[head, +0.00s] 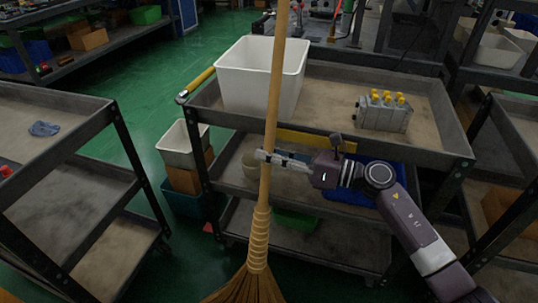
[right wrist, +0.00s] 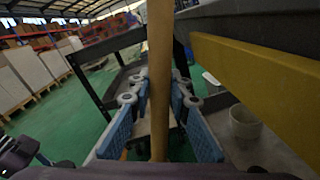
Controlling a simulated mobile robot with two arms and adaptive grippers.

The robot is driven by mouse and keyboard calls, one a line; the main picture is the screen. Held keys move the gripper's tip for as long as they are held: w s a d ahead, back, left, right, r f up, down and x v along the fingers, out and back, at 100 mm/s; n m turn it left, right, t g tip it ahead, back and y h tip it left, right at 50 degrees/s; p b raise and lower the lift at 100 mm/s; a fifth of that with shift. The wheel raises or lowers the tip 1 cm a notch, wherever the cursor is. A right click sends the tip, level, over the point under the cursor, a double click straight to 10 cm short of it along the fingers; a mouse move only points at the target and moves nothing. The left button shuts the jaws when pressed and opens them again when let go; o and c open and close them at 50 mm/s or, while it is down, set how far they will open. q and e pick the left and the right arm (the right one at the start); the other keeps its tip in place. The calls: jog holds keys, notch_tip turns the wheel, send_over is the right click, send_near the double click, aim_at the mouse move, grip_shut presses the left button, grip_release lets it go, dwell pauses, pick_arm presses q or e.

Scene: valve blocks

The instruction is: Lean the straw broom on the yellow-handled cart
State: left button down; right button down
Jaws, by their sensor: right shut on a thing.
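The straw broom (head: 272,110) stands nearly upright in the head view, bristles down at the bottom edge and handle running out of the top. My right gripper (head: 268,157) is shut on its wooden handle, above the binding. In the right wrist view the handle (right wrist: 160,70) runs between the blue-padded fingers. The yellow-handled cart (head: 330,78) is behind the broom, with its yellow handle (head: 197,84) at its left end. The handle passes in front of the cart's edge; I cannot tell whether they touch. My left gripper is not in view.
On the cart's top stand a white bin (head: 245,80) and a valve block (head: 383,110) with yellow caps. Stacked boxes (head: 183,145) stand beside the yellow-handled cart.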

jog(key=shift+s+f, duration=0.1)
jog(key=shift+f, duration=0.55)
jog(key=c, duration=2.1)
grip_release()
jog(key=o, duration=0.4)
jog(key=shift+d+r, duration=0.1)
jog(key=shift+c, duration=0.2)
jog(key=v, duration=1.2)
jog(key=shift+r, duration=0.15)
